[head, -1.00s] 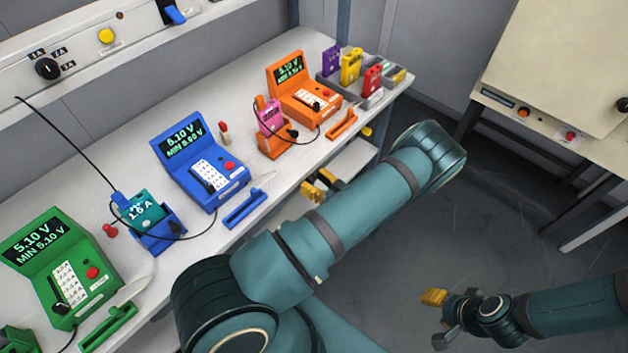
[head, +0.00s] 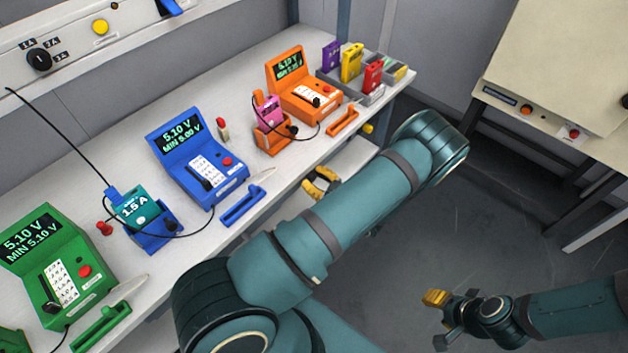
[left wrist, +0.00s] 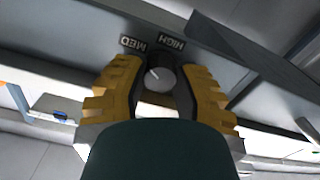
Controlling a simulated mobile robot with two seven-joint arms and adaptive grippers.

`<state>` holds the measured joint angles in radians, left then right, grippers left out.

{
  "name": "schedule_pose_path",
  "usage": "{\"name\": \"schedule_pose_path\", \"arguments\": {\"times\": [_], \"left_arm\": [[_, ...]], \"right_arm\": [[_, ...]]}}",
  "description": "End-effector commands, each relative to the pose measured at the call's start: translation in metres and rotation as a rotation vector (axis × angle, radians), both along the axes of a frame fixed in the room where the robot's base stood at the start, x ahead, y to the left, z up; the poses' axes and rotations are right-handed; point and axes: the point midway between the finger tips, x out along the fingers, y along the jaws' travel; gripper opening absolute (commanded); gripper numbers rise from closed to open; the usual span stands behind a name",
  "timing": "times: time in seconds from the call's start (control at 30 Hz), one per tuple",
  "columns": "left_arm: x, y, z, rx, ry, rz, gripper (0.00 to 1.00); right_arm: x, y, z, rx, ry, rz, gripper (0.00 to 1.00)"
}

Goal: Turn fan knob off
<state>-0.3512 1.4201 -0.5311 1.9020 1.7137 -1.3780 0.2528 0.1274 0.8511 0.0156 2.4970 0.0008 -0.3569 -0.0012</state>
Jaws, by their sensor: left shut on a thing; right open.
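The fan knob (left wrist: 160,80) is a dark round knob with a white pointer line, seen in the left wrist view. The labels MED (left wrist: 132,43) and HIGH (left wrist: 171,43) appear upside down beside it, and its pointer tilts toward the MED side. My left gripper (left wrist: 155,88) has its yellow fingers on both sides of the knob and is shut on it. In the head view my left gripper (head: 320,182) is at the bench's front edge, partly behind my arm; the fan knob is hidden there. My right gripper (head: 440,318) is open and empty over the floor.
The bench (head: 105,168) carries a green tester (head: 92,264), a blue tester (head: 232,175) and an orange tester (head: 322,107). A black knob (head: 39,60) sits on the wall panel. A cream cabinet (head: 550,60) stands at right. The floor between is clear.

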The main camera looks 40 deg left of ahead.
Motion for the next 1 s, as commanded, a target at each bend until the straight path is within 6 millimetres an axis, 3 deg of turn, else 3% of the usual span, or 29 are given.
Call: {"name": "schedule_pose_path", "arguments": {"times": [0.4,0.97,1.0], "left_arm": [[0.0000,0.0008,0.0007,-0.013,-0.209,0.000,0.00],[-0.0001,0.0011,0.0015,-0.015,-0.240,0.001,0.00],[-0.0001,0.0011,0.0014,-0.015,-0.240,0.001,0.46]], "right_arm": [[0.0022,-0.0003,-0.0108,-0.001,-0.006,-0.001,0.47],[0.0024,-0.0004,-0.0115,-0.001,-0.006,-0.001,0.47],[0.0024,-0.0004,-0.0115,-0.001,-0.006,-0.001,0.47]]}}
